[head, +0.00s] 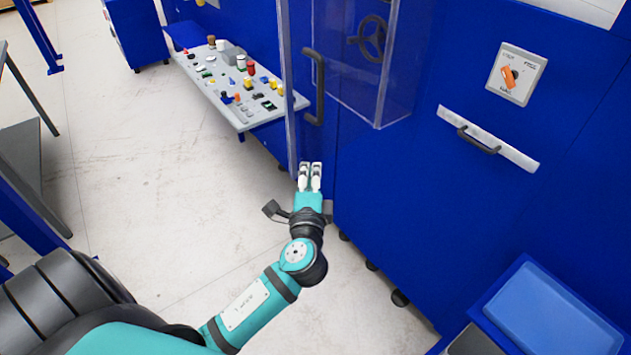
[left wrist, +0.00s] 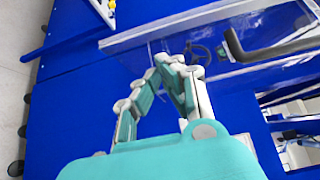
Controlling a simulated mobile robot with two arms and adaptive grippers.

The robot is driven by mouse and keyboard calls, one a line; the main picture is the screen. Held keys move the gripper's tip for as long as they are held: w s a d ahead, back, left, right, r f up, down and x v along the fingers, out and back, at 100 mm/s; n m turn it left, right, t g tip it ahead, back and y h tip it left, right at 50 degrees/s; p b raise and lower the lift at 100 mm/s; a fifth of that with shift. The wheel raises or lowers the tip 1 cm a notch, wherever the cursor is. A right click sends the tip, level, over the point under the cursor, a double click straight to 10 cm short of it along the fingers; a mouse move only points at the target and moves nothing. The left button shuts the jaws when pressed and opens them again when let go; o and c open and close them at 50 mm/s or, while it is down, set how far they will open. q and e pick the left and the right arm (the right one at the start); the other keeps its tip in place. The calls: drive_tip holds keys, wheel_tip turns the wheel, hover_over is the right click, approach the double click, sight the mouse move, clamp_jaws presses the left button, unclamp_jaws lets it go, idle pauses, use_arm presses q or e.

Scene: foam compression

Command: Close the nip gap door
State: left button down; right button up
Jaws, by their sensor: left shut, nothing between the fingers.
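The nip gap door (head: 291,95) is a clear panel, seen nearly edge-on and standing out from the blue machine. Its black bar handle (head: 318,90) is upright in the head view. My left gripper (head: 310,167) is just below the handle, near the door's lower end, with its fingers together and empty. In the left wrist view the gripper (left wrist: 178,64) shows with its fingertips converging, and the black handle (left wrist: 270,47) lies to the right of them, apart from them. Whether the fingers touch the clear panel, I cannot tell. My right gripper is not in view.
A control panel (head: 213,66) with many buttons stands out at the left of the door. A handwheel (head: 370,39) sits behind clear sheeting. A rotary switch (head: 512,75) and a drawer-like handle (head: 479,141) are on the right. A blue bin (head: 550,315) stands lower right.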

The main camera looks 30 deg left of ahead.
use_arm(q)
drive_tip(key=shift+w+a, duration=0.15)
drive_tip(key=shift+a, duration=0.95)
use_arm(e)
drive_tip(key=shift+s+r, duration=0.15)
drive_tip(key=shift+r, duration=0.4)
use_arm(q)
drive_tip(key=shift+w, duration=0.1)
